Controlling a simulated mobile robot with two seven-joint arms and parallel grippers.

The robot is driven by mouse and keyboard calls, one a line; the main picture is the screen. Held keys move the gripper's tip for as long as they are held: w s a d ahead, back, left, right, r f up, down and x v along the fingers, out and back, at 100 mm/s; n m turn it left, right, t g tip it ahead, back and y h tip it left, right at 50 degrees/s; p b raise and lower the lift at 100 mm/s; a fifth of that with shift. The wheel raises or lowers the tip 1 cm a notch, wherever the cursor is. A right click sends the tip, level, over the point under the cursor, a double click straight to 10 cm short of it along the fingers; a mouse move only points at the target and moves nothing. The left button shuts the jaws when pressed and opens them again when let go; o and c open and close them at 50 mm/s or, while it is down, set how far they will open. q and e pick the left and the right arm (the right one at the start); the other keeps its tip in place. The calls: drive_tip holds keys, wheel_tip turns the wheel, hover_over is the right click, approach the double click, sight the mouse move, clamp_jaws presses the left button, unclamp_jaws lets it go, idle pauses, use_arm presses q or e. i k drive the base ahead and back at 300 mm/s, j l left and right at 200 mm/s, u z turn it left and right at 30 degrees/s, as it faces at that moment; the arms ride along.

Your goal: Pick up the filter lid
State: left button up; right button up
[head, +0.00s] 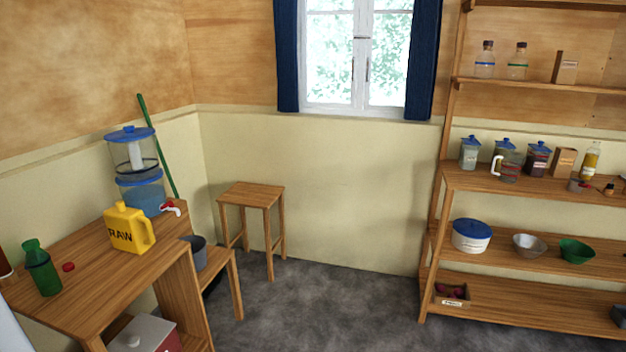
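The water filter (140,172) stands at the back of the wooden table on the left. It has a clear upper vessel over a blue lower part, with a red and white tap at its lower right. The blue filter lid (129,133) sits on top of the upper vessel and has a small knob. Neither of my grippers shows in the head view.
A yellow RAW jug (128,229) stands in front of the filter. A green bottle (41,268) and red cap (68,267) are nearer. A green pole (157,145) leans behind. A stool (251,196) and shelf (533,181) stand farther right, with clear floor between.

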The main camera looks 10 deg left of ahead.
sight(129, 134)
drive_tip(key=i+u, duration=0.1)
drive_tip(key=i, duration=0.6)
drive_tip(key=i+l+u, duration=0.15)
drive_tip(key=i, duration=0.55)
drive_tip(key=i+l+u, duration=0.25)
drive_tip(key=i, duration=0.15)
drive_tip(key=i+l+u, duration=0.2)
drive_tip(key=i, duration=0.2)
drive_tip(key=j, duration=0.1)
